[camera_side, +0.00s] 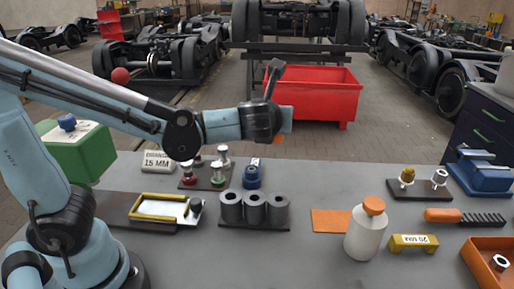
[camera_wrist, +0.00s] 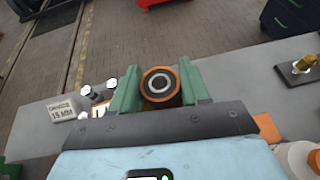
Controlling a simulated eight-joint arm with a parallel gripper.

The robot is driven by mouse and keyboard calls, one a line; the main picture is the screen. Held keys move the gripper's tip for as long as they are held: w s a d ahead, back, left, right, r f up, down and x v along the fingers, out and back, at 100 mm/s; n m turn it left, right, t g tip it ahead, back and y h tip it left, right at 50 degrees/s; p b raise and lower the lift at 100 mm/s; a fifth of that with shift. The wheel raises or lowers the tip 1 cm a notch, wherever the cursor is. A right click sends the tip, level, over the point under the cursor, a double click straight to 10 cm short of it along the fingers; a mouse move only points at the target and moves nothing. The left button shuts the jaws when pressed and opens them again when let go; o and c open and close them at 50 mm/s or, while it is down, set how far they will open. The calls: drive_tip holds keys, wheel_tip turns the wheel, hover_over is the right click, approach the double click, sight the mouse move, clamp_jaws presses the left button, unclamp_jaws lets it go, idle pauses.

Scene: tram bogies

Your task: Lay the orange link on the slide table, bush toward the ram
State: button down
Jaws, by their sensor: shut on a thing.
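My gripper (camera_wrist: 160,88) is shut on the orange link (camera_wrist: 179,72). In the wrist view, the link's round end, with a black bush and grey core, shows between the green fingers; the rest is hidden. In the side view, my gripper is raised above the far part of the bench, and only a small orange bit (camera_side: 277,139) shows below it. A low unit (camera_side: 150,206) with yellow rails and a pale bed, at left on the bench, looks like the slide table. A dark round piece (camera_side: 196,204) at its right end may be the ram; I cannot tell surely.
Three grey cylinders (camera_side: 254,207) stand right of the railed unit. Valve-like parts (camera_side: 218,172) and a "15 MM" sign (camera_side: 158,161) stand behind. An orange mat (camera_side: 329,220), a white bottle (camera_side: 367,232) and a yellow block (camera_side: 413,243) are to the right. The front middle is clear.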

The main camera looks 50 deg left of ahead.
drive_tip(key=shift+s+f+m+t+h, duration=0.6)
drive_tip(key=shift+s+m+h, duration=0.4)
drive_tip(key=shift+s, duration=0.95)
drive_tip(key=r, duration=0.2)
drive_tip(key=w+r+m+h, duration=0.1)
drive_tip(key=r, duration=0.2)
drive_tip(key=r+m+t+h, duration=0.1)
drive_tip(key=r, duration=0.1)
drive_tip(key=shift+w+a+r, duration=0.15)
drive_tip(key=shift+w+r, duration=0.15)
drive_tip(key=shift+r, duration=0.6)
drive_tip(key=shift+w+d+f, duration=0.15)
drive_tip(key=shift+w+d, duration=0.05)
drive_tip(key=shift+w, duration=0.3)
drive_tip(key=w+d+f+n+y, duration=0.1)
drive_tip(key=w+d+f, duration=0.35)
drive_tip(key=w, duration=0.25)
drive_tip(key=n+g+y, duration=0.1)
drive_tip(key=n+y, duration=0.1)
hover_over(304, 176)
wheel_tip(304, 176, down, 19)
drive_tip(key=shift+r, duration=0.2)
drive_tip(key=shift+d+f, duration=0.1)
drive_tip(key=shift+f, duration=1.85)
